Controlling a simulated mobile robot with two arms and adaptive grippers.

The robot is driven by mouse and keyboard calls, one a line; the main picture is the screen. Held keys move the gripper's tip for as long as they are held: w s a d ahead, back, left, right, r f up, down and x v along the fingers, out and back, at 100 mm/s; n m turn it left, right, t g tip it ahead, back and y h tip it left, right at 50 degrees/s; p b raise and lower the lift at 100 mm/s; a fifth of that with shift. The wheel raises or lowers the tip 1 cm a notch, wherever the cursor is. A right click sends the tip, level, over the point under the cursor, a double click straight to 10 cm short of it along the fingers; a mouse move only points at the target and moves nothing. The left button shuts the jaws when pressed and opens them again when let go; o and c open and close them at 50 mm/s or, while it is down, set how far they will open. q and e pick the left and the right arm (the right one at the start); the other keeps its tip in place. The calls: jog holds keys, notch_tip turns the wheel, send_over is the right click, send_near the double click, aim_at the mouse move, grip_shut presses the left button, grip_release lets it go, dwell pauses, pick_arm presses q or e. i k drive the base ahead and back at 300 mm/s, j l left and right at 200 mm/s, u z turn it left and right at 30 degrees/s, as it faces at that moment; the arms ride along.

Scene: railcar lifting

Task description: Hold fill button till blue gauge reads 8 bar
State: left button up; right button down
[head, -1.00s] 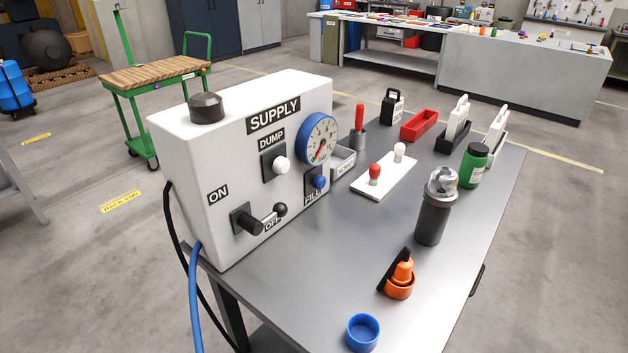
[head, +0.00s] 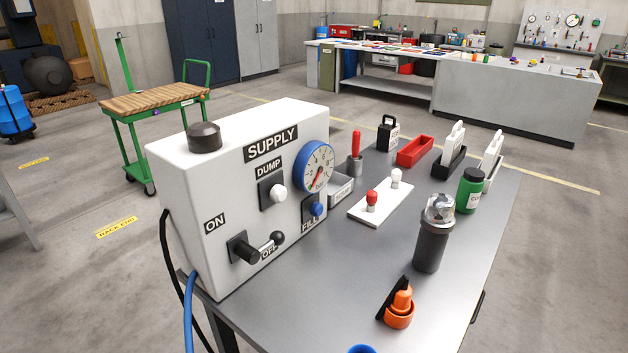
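The white supply box (head: 190,173) stands on the left of the grey table. Its blue-rimmed gauge (head: 315,166) is at the upper right of the front panel. The red needle points to the lower left, near the low end of the scale; its exact reading is too small to tell. The blue fill button (head: 317,209) sits below the gauge, above the FILL label, with nothing touching it. The white dump knob (head: 279,194) is left of it. The black lever (head: 252,252) sits between the ON and OFF labels. Neither of my grippers is in view.
On the table (head: 361,276) are a dark clear-topped cylinder (head: 431,247), a green bottle (head: 470,191), an orange item (head: 399,312) and a white plate (head: 381,205) with two knobs. A blue hose (head: 188,315) hangs at the box's left. The space before the panel is clear.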

aim_at(317, 209)
jog(key=k+l+u, duration=0.35)
jog(key=l, duration=0.2)
jog(key=k+l+u, duration=0.2)
jog(key=l+u, duration=0.15)
jog(key=l, duration=0.2)
jog(key=k+l+u, duration=0.35)
